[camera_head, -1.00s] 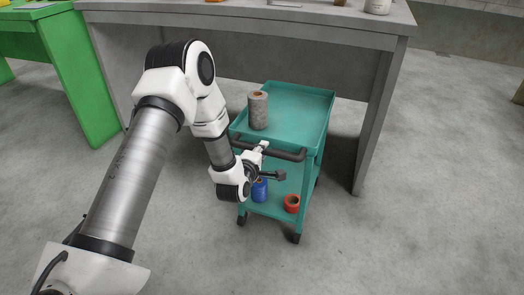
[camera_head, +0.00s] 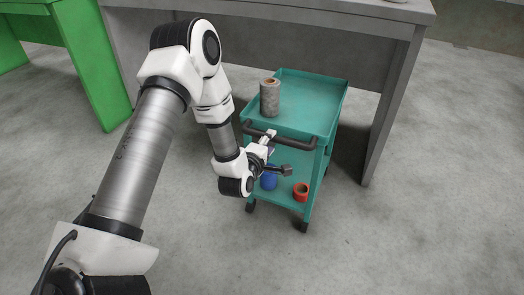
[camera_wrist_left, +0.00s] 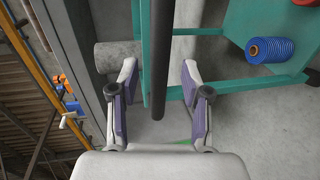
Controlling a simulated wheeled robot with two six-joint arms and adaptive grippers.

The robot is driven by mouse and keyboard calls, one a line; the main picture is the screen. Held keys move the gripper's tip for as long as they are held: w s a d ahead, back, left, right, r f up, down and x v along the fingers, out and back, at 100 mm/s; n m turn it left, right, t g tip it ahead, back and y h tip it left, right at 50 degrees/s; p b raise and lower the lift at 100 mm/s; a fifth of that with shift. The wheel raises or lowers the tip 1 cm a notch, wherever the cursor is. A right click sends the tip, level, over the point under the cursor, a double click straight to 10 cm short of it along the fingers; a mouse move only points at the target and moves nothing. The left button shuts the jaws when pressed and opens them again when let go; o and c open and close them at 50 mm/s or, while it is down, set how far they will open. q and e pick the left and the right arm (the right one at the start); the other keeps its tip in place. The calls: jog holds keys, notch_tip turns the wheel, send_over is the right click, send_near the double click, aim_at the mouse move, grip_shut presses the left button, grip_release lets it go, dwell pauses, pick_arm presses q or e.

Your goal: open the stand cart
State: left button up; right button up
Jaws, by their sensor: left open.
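The stand cart (camera_head: 312,97) is a teal two-shelf trolley on dark wheels, standing partly under the grey table. A black handle bar (camera_head: 300,141) runs along its near edge. My left gripper (camera_head: 281,154) is at this handle. In the left wrist view the handle (camera_wrist_left: 160,60) passes between the two spread fingers of my left gripper (camera_wrist_left: 160,90), with a gap on each side. The fingers are open and hold nothing. A grey spool (camera_head: 270,98) stands upright on the top shelf. My right gripper is out of view.
A blue spool (camera_head: 268,180) and a red spool (camera_head: 301,191) are on the lower shelf. The grey table (camera_head: 398,40) is behind the cart, its right leg close by. A green table (camera_head: 85,60) stands at the left. The floor in front is clear.

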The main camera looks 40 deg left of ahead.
pick_arm(q)
jog(key=v, duration=0.8)
jog(key=shift+s, duration=0.2)
